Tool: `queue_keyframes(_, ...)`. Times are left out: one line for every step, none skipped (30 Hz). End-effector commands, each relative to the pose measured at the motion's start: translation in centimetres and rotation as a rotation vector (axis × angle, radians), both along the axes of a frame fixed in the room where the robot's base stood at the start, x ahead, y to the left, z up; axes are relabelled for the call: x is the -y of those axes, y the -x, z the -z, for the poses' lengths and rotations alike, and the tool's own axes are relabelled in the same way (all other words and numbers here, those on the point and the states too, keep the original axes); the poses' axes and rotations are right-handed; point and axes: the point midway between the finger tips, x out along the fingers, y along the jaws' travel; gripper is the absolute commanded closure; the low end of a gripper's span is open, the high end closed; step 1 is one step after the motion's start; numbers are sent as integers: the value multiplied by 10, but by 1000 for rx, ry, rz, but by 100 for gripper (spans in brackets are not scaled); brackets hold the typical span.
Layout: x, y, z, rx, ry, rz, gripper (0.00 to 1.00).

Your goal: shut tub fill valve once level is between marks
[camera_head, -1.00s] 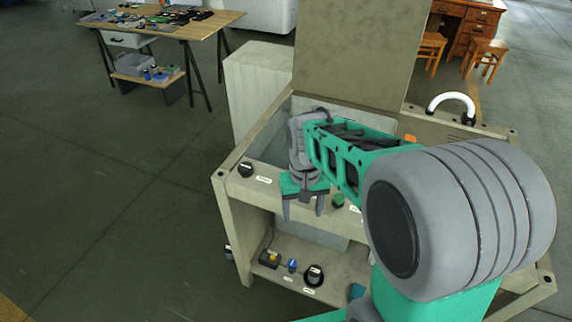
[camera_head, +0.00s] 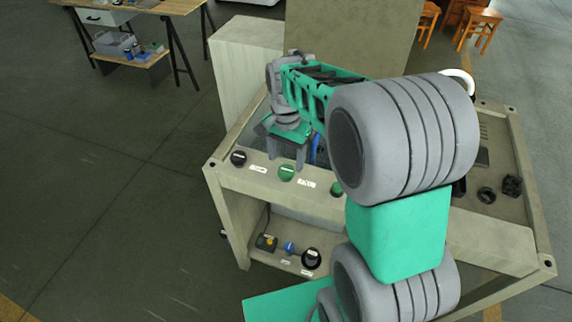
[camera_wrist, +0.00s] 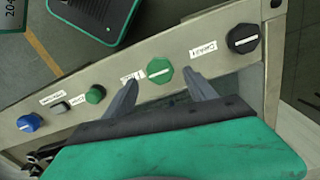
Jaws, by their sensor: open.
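A green knob (camera_head: 286,172) with a white pointer line sits on the front top rail of the bench, beside a black knob (camera_head: 238,158). In the wrist view the same green knob (camera_wrist: 160,71) lies between my spread fingertips, its line running roughly along the rail. My gripper (camera_head: 287,161) is open, its fingers pointing down near this knob; contact cannot be told. A second green knob (camera_head: 337,188) sits farther right. The label texts are too small to read, so I cannot tell which is the fill valve. The tub behind the rail is mostly hidden by my arm; level and marks cannot be made out.
A blue knob (camera_wrist: 29,122) shares the rail in the wrist view. The lower shelf holds a yellow-and-black switch box (camera_head: 266,242) and a black knob (camera_head: 311,258). A raised panel (camera_head: 350,38) stands behind. A wooden workbench (camera_head: 150,8) is far left; floor between is clear.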

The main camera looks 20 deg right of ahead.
Motion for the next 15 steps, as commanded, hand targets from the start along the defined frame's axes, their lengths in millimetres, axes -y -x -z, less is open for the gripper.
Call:
queue_keyframes(0,2,9,-6,0,0,35)
queue_keyframes(0,1,15,-4,0,-1,35)
queue_keyframes(0,1,22,-4,0,-1,35)
queue_keyframes(0,1,26,-3,0,-1,35)
queue_keyframes(0,1,29,-3,0,-1,35)
queue_keyframes(0,0,33,-1,0,-1,35)
queue_keyframes(0,0,36,-1,0,-2,35)
queue_keyframes(0,0,37,-1,0,-2,35)
queue_keyframes(0,0,39,-1,0,-2,35)
queue_keyframes(0,0,39,0,0,-2,35)
queue_keyframes(0,0,39,0,0,-2,35)
queue_keyframes(0,0,39,0,0,-2,35)
queue_keyframes(0,0,39,0,0,-2,35)
queue_keyframes(0,0,39,0,0,-2,35)
queue_keyframes(0,0,39,0,0,-2,35)
